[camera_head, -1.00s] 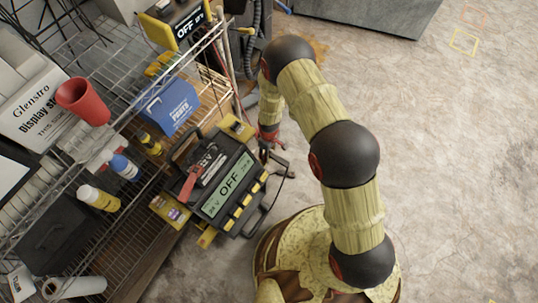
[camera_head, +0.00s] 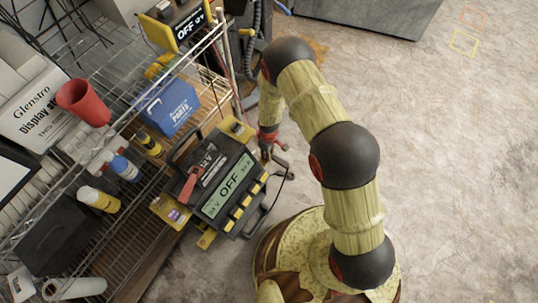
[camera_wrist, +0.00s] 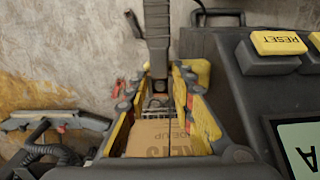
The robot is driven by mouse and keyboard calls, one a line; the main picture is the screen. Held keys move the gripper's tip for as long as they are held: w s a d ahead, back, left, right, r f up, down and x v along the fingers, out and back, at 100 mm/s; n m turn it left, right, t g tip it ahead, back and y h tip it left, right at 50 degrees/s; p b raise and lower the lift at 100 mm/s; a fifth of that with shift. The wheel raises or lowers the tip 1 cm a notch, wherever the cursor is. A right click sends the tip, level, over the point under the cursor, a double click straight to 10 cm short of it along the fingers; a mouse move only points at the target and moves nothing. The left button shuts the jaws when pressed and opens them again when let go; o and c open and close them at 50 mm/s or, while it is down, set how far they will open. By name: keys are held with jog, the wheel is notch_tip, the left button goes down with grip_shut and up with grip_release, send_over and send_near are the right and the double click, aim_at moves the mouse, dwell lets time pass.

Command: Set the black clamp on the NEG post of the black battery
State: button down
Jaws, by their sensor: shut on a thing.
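My gripper (camera_head: 267,148) is low beside the right side of a black unit (camera_head: 247,214) with yellow buttons and a display reading OFF. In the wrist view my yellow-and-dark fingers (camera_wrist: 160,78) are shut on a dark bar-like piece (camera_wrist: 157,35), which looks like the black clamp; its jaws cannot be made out. A dark cable (camera_head: 289,177) hangs near the gripper in the head view. A red clamp (camera_head: 189,184) lies over the unit's upper left part, by a 12V label. I cannot clearly tell the black battery or its NEG post apart.
A wire shelf (camera_head: 108,262) on the left holds a red cup (camera_head: 83,102), a blue parts box (camera_head: 169,105) and several bottles. A second OFF unit (camera_head: 180,27) stands at the top. In the wrist view a RESET button (camera_wrist: 278,42) is close right.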

dwell(0.3)
jog(key=shift+r+p, duration=0.4)
jog(key=shift+r, duration=0.25)
notch_tip(320, 180, up, 2)
jog(key=shift+r+p, duration=0.25)
jog(key=shift+p, duration=0.45)
jog(key=s+a+r+p, duration=0.5)
jog(key=s+r+p, duration=0.2)
jog(key=s+r, duration=0.6)
jog(key=shift+a, duration=0.2)
jog(key=shift+r, duration=0.1)
